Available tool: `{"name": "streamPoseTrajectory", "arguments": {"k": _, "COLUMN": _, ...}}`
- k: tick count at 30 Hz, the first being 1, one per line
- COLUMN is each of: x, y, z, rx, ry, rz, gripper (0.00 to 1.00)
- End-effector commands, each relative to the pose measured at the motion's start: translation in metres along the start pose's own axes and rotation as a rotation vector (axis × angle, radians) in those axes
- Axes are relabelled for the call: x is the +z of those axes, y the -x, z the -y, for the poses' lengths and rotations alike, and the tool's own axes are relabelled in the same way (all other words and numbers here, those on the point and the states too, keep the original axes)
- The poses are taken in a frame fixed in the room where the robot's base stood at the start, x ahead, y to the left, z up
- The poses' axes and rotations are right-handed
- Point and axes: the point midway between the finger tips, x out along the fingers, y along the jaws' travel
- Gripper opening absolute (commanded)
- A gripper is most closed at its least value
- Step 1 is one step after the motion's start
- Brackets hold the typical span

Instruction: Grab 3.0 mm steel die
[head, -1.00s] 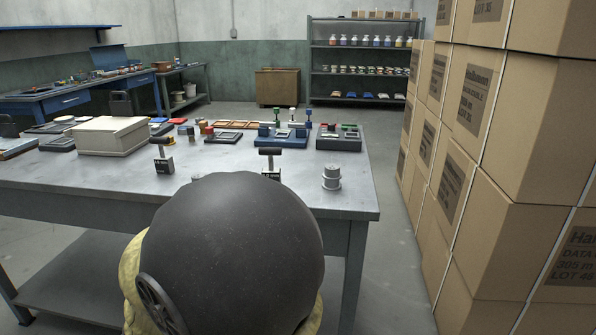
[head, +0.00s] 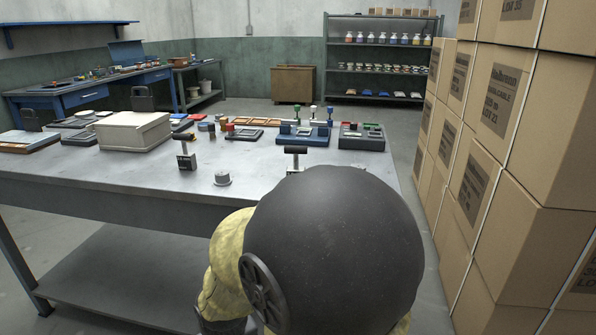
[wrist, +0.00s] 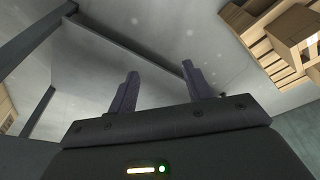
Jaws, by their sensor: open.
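The left T-handled piece (head: 186,152) carries a small pale label, too small to read. The right T-handled piece (head: 295,157) is partly hidden by my large dark rounded arm part. I cannot tell which piece is the 3.0 mm die. My gripper (wrist: 160,85) shows only in the wrist view, its two fingers apart with nothing between them. No die shows in that view.
A cream box (head: 133,132) stands at the back left of the table. Trays and a blue fixture (head: 304,136) line the back. Stacked cartons (head: 500,180) rise close on the right. Bare tabletop lies left of the silver piece.

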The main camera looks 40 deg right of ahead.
Motion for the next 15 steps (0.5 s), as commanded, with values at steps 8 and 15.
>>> {"name": "streamPoseTrajectory", "arguments": {"k": 8, "x": -0.028, "y": 0.011, "z": -0.006, "rx": -0.002, "ry": -0.141, "rz": -0.049, "gripper": 0.78}}
{"name": "streamPoseTrajectory", "arguments": {"k": 15, "x": -0.070, "y": 0.020, "z": -0.033, "rx": 0.050, "ry": -0.409, "rz": -0.169, "gripper": 0.78}}
